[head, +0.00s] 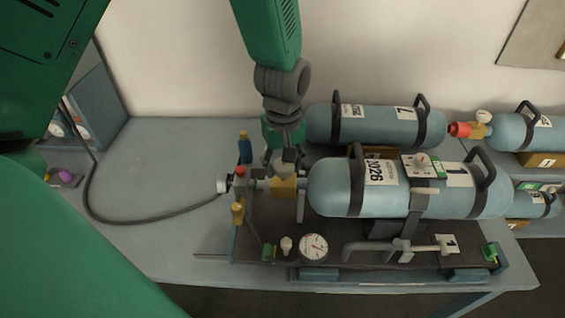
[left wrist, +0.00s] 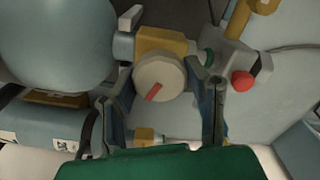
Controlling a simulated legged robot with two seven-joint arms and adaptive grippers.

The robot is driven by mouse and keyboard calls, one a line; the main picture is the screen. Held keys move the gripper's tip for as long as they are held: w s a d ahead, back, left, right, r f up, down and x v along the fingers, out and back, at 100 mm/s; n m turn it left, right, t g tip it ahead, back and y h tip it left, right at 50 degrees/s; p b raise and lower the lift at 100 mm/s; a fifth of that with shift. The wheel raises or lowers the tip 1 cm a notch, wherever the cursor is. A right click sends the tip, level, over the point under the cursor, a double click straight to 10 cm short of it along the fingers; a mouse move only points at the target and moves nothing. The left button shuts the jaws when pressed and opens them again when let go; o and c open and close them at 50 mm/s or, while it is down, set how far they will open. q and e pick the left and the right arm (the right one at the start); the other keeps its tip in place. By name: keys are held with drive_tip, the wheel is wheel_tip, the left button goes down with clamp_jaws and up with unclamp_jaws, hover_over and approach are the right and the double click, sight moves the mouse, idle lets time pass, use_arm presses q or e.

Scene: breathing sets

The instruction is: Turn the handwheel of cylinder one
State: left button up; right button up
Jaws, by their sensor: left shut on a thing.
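Cylinder one is the blue-grey cylinder (head: 335,188) lying on the front rack, with a "1" label and black handles; it also shows in the left wrist view (left wrist: 60,35). Its brass valve (head: 284,188) is at the left end. The handwheel (left wrist: 158,82), a round beige knob with a red mark, faces the left wrist camera. My left gripper (head: 285,158) reaches down from above onto the valve. In the left wrist view, the fingers of my left gripper (left wrist: 161,80) lie on both sides of the handwheel, shut on it. My right gripper is not in view.
A second cylinder (head: 380,125) lies behind. The dark rack (head: 375,252) carries a pressure gauge (head: 313,246). A grey hose (head: 125,222) curves over the table (head: 140,160) at left. A red button (left wrist: 242,81) sits beside the valve. The left of the table is mostly clear.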

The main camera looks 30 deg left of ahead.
use_arm(q)
drive_tip(key=m, duration=0.6)
drive_tip(key=shift+d+m, duration=0.1)
drive_tip(key=shift+m, duration=0.2)
drive_tip(key=m, duration=1.2)
drive_tip(key=shift+s+m, duration=0.1)
drive_tip(key=shift+m, duration=0.3)
drive_tip(key=m, duration=1.1)
drive_tip(key=shift+m, duration=0.3)
drive_tip(key=m, duration=1.2)
drive_tip(key=shift+m, duration=0.4)
drive_tip(key=m, duration=0.5)
drive_tip(key=shift+m, duration=0.3)
